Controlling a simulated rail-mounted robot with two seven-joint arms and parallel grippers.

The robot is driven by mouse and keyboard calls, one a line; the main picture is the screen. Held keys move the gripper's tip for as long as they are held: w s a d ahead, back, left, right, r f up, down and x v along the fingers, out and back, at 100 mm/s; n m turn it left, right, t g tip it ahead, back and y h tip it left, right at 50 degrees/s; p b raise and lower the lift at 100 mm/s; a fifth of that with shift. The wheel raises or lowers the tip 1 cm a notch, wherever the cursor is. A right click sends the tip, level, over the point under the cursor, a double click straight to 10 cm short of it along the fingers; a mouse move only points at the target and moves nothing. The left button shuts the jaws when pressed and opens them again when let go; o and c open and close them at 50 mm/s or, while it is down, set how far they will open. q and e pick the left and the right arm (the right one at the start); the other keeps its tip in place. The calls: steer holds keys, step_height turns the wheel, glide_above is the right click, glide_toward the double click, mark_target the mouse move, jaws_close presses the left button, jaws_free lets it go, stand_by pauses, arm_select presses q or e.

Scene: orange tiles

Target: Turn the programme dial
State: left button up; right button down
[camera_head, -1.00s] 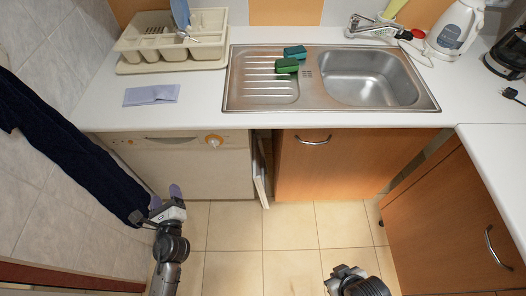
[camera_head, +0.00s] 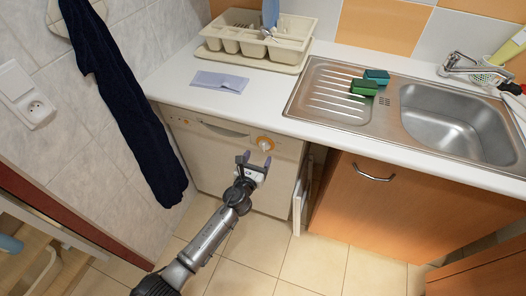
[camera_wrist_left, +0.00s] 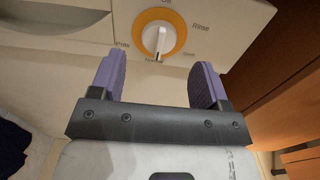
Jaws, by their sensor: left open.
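The programme dial (camera_head: 264,144) is a white knob on an orange ring at the right of the dishwasher's front panel (camera_head: 200,125). In the left wrist view the dial (camera_wrist_left: 160,37) is upper centre, its dark mark towards the bottom; words such as "Rinse" stand around it. My left gripper (camera_head: 257,160) is open and empty just in front of and slightly below the dial. In the left wrist view its purple fingers (camera_wrist_left: 158,72) are spread to either side below the dial, not visibly touching it. My right gripper is not in view.
A dark towel (camera_head: 125,100) hangs on the left wall. The worktop edge overhangs the panel, with a grey cloth (camera_head: 220,82), a dish rack (camera_head: 258,38) and a sink (camera_head: 440,115) on top. A narrow white panel (camera_head: 301,195) stands ajar right of the dishwasher.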

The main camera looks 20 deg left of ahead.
mark_target(263, 148)
arm_select(q)
steer(key=shift+w+b, duration=0.8)
steer(key=shift+w, duration=1.75)
steer(key=c, duration=0.9)
steer(key=shift+o, duration=0.2)
